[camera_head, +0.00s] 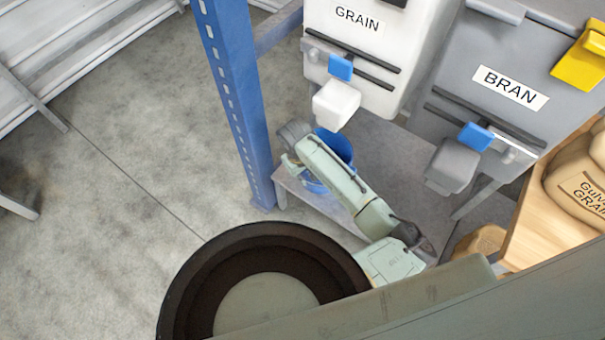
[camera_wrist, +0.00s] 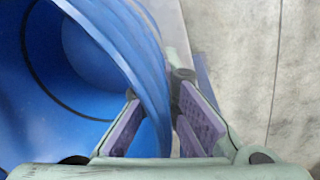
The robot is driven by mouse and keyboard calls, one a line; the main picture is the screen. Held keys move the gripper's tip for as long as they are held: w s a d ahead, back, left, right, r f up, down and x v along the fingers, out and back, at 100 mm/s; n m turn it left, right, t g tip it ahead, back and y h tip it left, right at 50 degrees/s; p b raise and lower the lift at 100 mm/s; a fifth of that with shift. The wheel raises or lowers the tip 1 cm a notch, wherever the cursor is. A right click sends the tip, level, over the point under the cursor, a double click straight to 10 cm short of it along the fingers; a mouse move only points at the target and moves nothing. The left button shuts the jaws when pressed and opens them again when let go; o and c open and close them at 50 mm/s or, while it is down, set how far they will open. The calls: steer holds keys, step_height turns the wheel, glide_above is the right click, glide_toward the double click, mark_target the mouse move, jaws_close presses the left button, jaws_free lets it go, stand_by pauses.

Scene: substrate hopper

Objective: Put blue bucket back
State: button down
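The blue bucket (camera_head: 338,146) is at the low grey shelf, below the GRAIN hopper's spout and partly hidden by my arm. I cannot tell if it rests on the shelf. My gripper (camera_head: 288,162) is at the bucket's left side. In the wrist view, the bucket (camera_wrist: 60,90) fills the left side, its inside showing. My gripper's fingers (camera_wrist: 158,125) are close together, one inside and one outside the bucket, shut on its wall near the rim.
The GRAIN hopper (camera_head: 350,60) and the BRAN hopper (camera_head: 505,95) hang above the shelf (camera_head: 395,165). A blue rack post (camera_head: 237,100) stands left of the shelf. Sacks (camera_head: 575,180) lie at the right.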

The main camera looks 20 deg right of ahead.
steer(key=c, duration=1.8)
jaws_free()
steer(key=shift+r, duration=0.1)
step_height(320, 180, up, 12)
steer(key=a, duration=0.1)
steer(key=shift+s, duration=0.25)
steer(key=shift+a, duration=0.1)
